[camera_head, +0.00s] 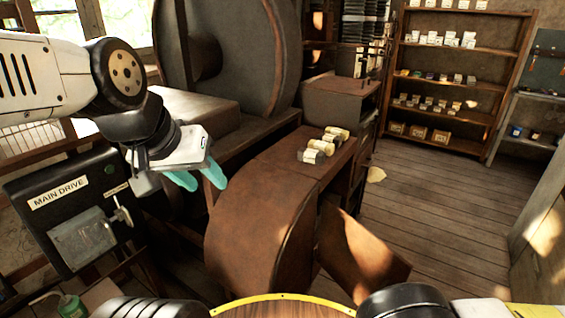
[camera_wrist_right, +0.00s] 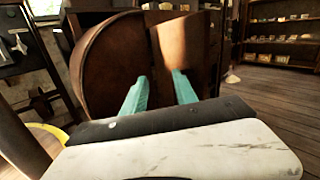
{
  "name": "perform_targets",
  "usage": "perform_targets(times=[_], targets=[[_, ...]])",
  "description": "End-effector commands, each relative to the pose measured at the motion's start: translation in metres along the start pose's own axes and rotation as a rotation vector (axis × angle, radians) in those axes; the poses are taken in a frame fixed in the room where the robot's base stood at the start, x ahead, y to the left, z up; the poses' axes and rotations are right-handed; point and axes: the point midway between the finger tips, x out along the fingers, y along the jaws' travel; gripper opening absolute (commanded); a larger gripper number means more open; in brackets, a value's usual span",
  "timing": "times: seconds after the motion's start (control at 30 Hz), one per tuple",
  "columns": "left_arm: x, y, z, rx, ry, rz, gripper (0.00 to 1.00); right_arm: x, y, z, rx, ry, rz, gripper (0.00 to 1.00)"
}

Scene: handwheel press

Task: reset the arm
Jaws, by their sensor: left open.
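My left arm comes in from the left in the head view. My left gripper (camera_head: 200,181) has teal fingers, spread apart and empty. It hangs to the right of the black MAIN DRIVE box (camera_head: 97,179), in front of the dark machine bench, and holds nothing. My right gripper (camera_wrist_right: 159,77) shows in the right wrist view, with two teal fingers apart and nothing between them. It points toward a rusty brown rounded housing (camera_wrist_right: 105,65). That housing also shows in the head view (camera_head: 262,235). The right gripper's fingers are out of sight in the head view.
The MAIN DRIVE box carries a small switch lever (camera_head: 121,212). A large dark wheel (camera_head: 225,50) stands behind the bench. Several small cylinders (camera_head: 325,144) lie on the brown bench top. A shelf unit (camera_head: 460,70) stands at the back right. The wooden floor (camera_head: 440,210) is mostly clear.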

Motion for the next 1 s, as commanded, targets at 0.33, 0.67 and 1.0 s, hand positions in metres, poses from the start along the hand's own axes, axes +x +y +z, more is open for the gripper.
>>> perform_targets(times=[0.33,0.67,1.0], targets=[[0.000,0.000,0.000,0.000,0.000,0.000,0.44,0.038,0.004,0.078,-0.209,-0.061,0.487,0.34],[0.000,0.000,0.000,0.000,0.000,0.000,0.44,0.064,0.042,0.173,-0.574,-0.070,1.121,0.34],[0.000,0.000,0.000,0.000,0.000,0.000,0.44,0.067,0.070,0.253,-1.126,-0.019,1.592,0.34]])
